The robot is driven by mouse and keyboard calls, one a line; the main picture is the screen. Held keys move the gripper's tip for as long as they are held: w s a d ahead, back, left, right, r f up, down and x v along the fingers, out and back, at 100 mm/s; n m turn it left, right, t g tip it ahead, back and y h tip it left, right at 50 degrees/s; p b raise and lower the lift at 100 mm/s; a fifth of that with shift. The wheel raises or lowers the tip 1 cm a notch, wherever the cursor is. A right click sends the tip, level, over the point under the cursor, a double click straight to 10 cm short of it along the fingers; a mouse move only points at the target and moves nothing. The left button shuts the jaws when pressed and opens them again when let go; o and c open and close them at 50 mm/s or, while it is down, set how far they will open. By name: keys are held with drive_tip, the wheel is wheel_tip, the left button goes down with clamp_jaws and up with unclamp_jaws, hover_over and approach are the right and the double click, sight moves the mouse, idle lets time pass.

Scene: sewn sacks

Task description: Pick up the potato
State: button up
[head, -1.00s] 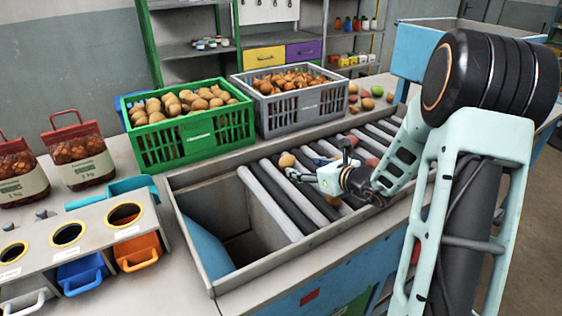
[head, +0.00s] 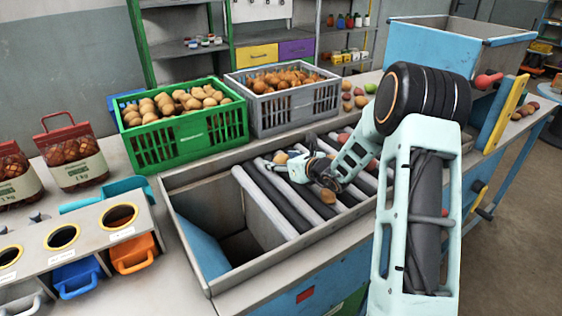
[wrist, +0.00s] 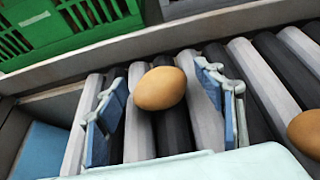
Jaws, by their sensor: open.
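A light brown potato (head: 280,157) lies on the rollers near the far wall of the conveyor; it also shows in the wrist view (wrist: 160,88). My gripper (head: 290,157) is open around it. In the wrist view the two blue-padded fingers stand to the left and right of the potato, with gaps on both sides. A second potato (wrist: 306,132) lies on the rollers at the right edge of the wrist view; the head view shows a potato (head: 328,196) nearer the front.
A green crate (head: 190,140) of potatoes and a grey crate (head: 285,115) of onions stand behind the conveyor. An open chute (head: 245,235) lies left of the rollers. The conveyor's metal wall (wrist: 130,47) is close beyond the potato.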

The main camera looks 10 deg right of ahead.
drive_tip(key=c, duration=1.3)
drive_tip(key=shift+r, duration=0.15)
